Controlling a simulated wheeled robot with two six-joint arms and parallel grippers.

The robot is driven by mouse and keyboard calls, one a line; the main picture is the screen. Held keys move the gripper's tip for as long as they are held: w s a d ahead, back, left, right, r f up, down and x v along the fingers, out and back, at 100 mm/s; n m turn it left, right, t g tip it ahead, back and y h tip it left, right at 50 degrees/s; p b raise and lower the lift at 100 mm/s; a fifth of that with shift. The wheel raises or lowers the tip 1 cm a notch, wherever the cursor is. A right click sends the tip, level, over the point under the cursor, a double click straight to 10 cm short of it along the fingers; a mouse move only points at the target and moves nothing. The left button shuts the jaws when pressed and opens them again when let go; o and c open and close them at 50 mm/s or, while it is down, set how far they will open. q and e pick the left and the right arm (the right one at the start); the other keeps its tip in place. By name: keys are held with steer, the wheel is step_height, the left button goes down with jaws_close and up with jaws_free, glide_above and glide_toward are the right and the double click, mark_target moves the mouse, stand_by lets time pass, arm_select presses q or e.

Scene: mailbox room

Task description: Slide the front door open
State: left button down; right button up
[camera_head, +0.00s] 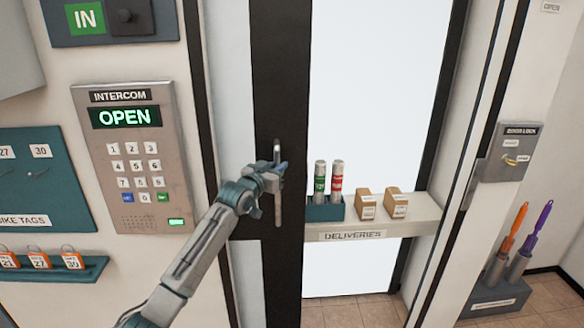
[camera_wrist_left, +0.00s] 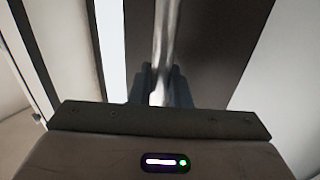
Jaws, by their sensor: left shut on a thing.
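The front door shows as a dark vertical frame (camera_head: 279,75) with a pale glass pane (camera_head: 228,85) on its left. An upright metal bar handle (camera_head: 277,207) is mounted on the dark frame. My left gripper (camera_head: 275,172) is shut on the handle at about its middle. In the left wrist view the handle (camera_wrist_left: 164,40) runs up from between the fingers (camera_wrist_left: 165,88). An opening lies to the right of the dark frame, with a delivery shelf visible beyond it. My right gripper is not in view.
The intercom (camera_head: 136,155) left of the door reads OPEN. The deliveries shelf (camera_head: 415,214) holds two tubes in a teal holder (camera_head: 325,209) and two small boxes (camera_head: 380,203). A door lock box (camera_head: 509,155) is on the right wall, above a holder (camera_head: 495,298) with orange- and purple-handled items.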

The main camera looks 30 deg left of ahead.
arm_select(q)
steer(key=shift+s+a, duration=0.6)
steer(key=shift+a, duration=0.35)
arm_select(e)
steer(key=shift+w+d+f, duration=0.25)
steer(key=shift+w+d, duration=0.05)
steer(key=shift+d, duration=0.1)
arm_select(q)
steer(key=shift+s+a, duration=0.15)
steer(key=shift+a, duration=0.1)
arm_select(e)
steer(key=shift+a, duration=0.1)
